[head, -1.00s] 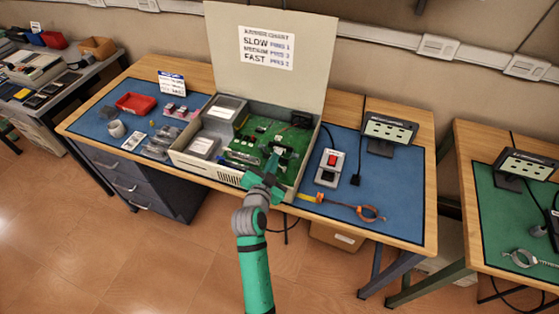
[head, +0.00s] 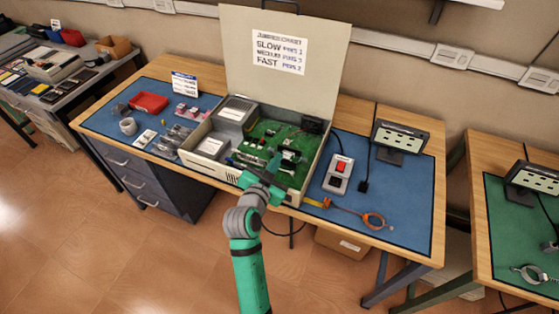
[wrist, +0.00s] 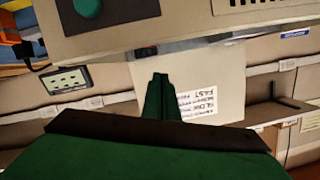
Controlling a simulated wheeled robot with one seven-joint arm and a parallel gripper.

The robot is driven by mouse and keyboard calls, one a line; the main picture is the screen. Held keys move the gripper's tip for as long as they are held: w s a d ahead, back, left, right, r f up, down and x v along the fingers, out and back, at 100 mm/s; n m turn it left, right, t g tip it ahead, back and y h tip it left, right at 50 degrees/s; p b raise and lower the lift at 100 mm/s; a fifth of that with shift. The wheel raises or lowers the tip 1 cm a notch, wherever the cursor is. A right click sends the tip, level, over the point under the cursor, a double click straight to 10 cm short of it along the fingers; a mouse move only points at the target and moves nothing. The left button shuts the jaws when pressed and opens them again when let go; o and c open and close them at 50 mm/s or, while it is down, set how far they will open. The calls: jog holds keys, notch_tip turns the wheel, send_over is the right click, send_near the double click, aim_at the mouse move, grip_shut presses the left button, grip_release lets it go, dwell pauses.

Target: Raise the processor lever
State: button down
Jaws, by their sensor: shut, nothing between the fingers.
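The open beige computer case (head: 196,133) stands on the blue mat with its lid (head: 290,85) upright. Its green circuit board (head: 265,130) lies inside at the right. Small dark and pale parts sit on the board, but the processor lever is too small to make out. My green gripper (head: 270,166) is at the front edge of the case, near the front of the board, and hides part of it. In the wrist view my gripper's fingers (wrist: 160,92) are together and empty. The case's front panel (wrist: 190,18), with a round green button, crosses the top there.
An orange-handled tool (head: 374,221) lies at the front right. A red tray (head: 149,103) and small parts lie left. The lid bears a speed chart (head: 279,54).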

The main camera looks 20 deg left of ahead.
jog(key=v, duration=0.7)
jog(key=shift+s+a, duration=0.2)
jog(key=shift+a, duration=0.05)
jog(key=shift+r, duration=0.1)
jog(key=s+d+f+n+y, duration=0.1)
jog(key=s+d+f+n, duration=0.2)
jog(key=s+d+f, duration=1)
jog(key=s+d+r+h, duration=0.1)
jog(key=s+d+r, duration=0.1)
jog(key=s+d, duration=0.4)
jog(key=s+d+r+h, duration=0.1)
jog(key=s+d, duration=0.5)
jog(key=s, duration=0.6)
jog(key=shift+s+r+h, duration=0.15)
jog(key=shift+r+h, duration=0.25)
jog(key=shift+r, duration=0.2)
